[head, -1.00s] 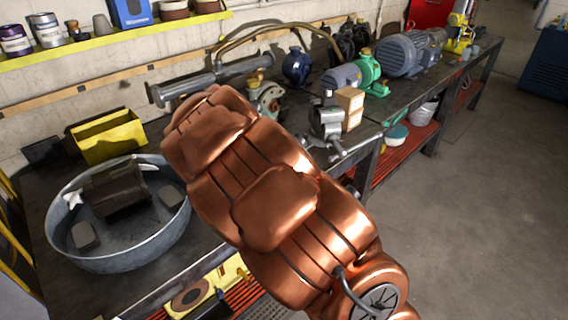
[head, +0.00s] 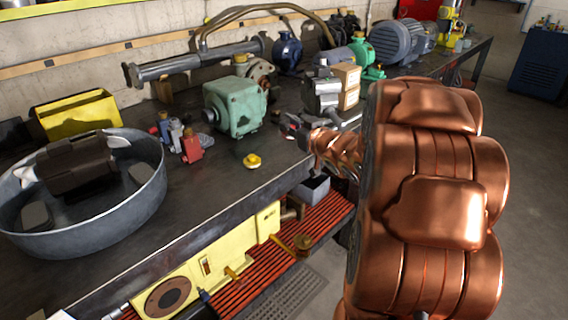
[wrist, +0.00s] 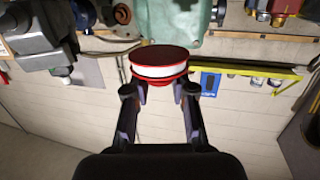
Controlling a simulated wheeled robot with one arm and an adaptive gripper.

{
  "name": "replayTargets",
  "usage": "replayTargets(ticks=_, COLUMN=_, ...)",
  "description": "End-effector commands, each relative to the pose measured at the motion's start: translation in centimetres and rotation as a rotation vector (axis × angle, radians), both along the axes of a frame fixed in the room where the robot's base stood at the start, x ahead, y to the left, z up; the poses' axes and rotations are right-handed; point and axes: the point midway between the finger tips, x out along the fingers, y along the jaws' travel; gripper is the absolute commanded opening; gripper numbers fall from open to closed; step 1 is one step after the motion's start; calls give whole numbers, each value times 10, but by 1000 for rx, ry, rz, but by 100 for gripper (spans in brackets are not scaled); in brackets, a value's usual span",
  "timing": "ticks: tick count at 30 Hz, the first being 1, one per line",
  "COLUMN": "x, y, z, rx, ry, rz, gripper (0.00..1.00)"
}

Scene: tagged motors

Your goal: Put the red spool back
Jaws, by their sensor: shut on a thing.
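In the wrist view, the red spool (wrist: 158,55) with a white band around its side is held at the tips of my gripper (wrist: 158,90). A finger stands on either side of its narrow red lower part. The spool looks clear of other things in that view. In the head view, my copper arm reaches over the bench's front edge at right of centre. The gripper is small and partly hidden there, and I cannot make out the spool.
A green pump housing (head: 235,107) stands on the bench near my gripper. A grey metal tub (head: 92,225) holding a dark motor is at left. Small red and grey parts (head: 190,147) and a yellow knob (head: 252,161) stand between.

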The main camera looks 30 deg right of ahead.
Motion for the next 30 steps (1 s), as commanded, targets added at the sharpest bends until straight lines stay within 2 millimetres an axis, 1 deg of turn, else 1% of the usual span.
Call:
replayTargets(ticks=1, x=-13, y=-6, z=-18, rx=1, ry=-5, rz=2, gripper=2)
replayTargets(ticks=6, x=-44, y=-10, z=-38, rx=0, ry=-4, rz=35, gripper=2)
replayTargets(ticks=9, x=-57, y=-9, z=-44, rx=0, ry=-4, rz=51, gripper=2)
replayTargets(ticks=12, x=-64, y=-7, z=-47, rx=-1, ry=-3, rz=64, gripper=2)
replayTargets(ticks=14, x=-66, y=-7, z=-48, rx=-1, ry=-3, rz=68, gripper=2)
replayTargets(ticks=17, x=-60, y=-7, z=-48, rx=0, ry=-3, rz=73, gripper=2)
replayTargets(ticks=20, x=-46, y=-8, z=-51, rx=1, ry=1, rz=76, gripper=2)
replayTargets(ticks=26, x=-11, y=-15, z=-53, rx=0, ry=-1, rz=75, gripper=2)
replayTargets(ticks=30, x=16, y=-19, z=-56, rx=0, ry=0, rz=75, gripper=2)
